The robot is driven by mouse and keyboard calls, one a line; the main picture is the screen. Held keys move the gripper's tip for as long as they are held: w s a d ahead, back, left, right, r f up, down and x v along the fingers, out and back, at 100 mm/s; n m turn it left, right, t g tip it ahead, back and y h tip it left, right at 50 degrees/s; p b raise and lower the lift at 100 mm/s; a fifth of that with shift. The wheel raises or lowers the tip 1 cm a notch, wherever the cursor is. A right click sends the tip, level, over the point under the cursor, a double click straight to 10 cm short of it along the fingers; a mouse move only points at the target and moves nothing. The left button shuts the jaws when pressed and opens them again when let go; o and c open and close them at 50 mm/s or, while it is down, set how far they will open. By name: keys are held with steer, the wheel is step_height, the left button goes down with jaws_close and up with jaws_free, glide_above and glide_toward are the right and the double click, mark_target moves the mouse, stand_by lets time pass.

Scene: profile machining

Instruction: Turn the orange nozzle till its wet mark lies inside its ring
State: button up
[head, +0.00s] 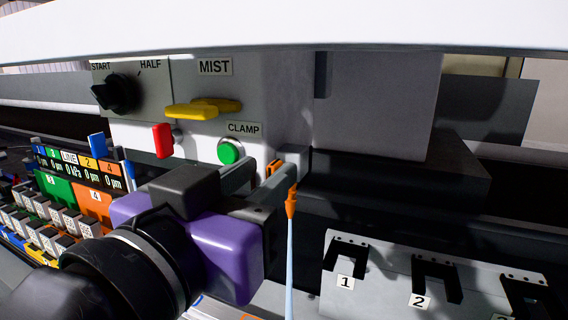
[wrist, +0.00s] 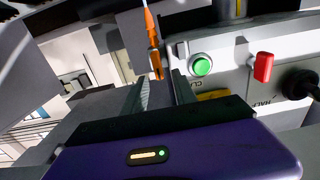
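The orange nozzle (head: 291,203) hangs from a grey block on the machine front, with a pale blue jet (head: 290,260) running down from its tip. An orange tab (head: 275,169) sits at its upper end. In the wrist view the nozzle (wrist: 151,28) is beyond my fingertips. My gripper (head: 264,180) is open; its fingers, also seen in the wrist view (wrist: 161,80), stand apart on either side of the tab, with gaps visible. Contact cannot be told. A bit of orange curve (head: 250,317) shows at the bottom edge, perhaps the ring. No wet mark is discernible.
The green CLAMP button (head: 229,151), yellow MIST handle (head: 204,108), red lever (head: 162,140) and black START/HALF knob (head: 115,93) are close to my gripper. A grey numbered rack (head: 390,280) stands at lower right. Colourful gauges and keys (head: 70,200) are at left.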

steer(key=shift+w+d, duration=0.15)
steer(key=shift+w, duration=0.35)
steer(key=shift+c, duration=0.2)
jaws_close()
stand_by(1.0)
